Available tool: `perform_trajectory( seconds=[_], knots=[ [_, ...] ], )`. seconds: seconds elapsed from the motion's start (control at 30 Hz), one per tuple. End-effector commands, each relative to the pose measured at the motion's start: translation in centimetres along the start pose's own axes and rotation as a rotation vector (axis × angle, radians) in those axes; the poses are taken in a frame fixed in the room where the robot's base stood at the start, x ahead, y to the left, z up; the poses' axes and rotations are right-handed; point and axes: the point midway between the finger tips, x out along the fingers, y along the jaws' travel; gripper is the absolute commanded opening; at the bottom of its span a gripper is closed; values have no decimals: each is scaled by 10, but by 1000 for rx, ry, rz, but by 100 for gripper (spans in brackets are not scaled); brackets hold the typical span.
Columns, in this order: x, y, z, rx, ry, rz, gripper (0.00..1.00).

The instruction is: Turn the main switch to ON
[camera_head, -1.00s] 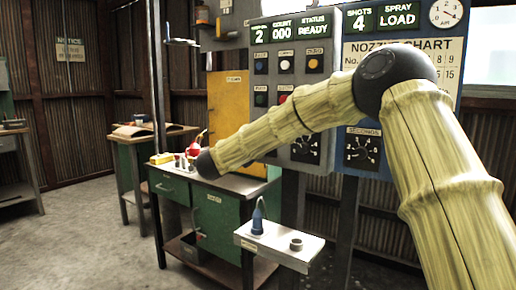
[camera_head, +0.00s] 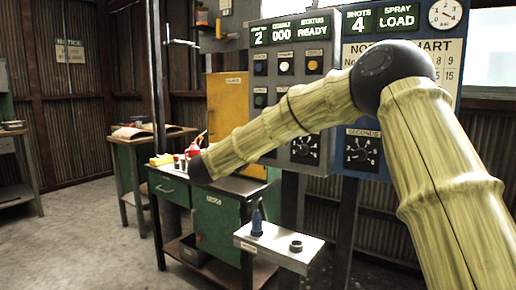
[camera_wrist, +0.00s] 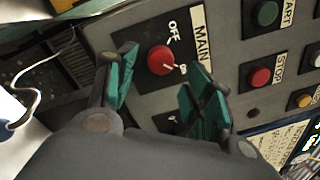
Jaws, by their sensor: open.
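The main switch (camera_wrist: 161,60) is a red round knob on a dark plate, in the wrist view. Its white mark points right and slightly down, toward a small label partly hidden by a finger. The OFF label (camera_wrist: 174,28) is above right of it, and the MAIN label (camera_wrist: 202,36) is to the right. My gripper (camera_wrist: 160,76) is open, with one teal finger on each side of the knob. I cannot tell whether a finger touches it. In the head view my arm hides the switch, and my gripper is out of sight.
Green START (camera_wrist: 266,13) and red STOP (camera_wrist: 259,77) buttons sit right of the switch in the wrist view. In the head view, a small shelf (camera_head: 300,257) with a blue oil can (camera_head: 257,222) juts out below the panel. A green workbench (camera_head: 216,220) stands left.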

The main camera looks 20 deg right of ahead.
Motion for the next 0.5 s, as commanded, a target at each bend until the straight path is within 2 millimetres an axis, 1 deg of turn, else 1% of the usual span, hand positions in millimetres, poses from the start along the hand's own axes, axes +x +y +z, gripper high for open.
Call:
perform_trajectory(
  seconds=[0.03,0.1,0.3,0.5],
  knots=[
    [-11,1,0,-2,-2,2,52],
    [-24,1,0,-2,-2,2,52],
    [-59,1,0,-1,-1,3,52],
    [-83,0,0,-2,-1,1,52]
  ],
)
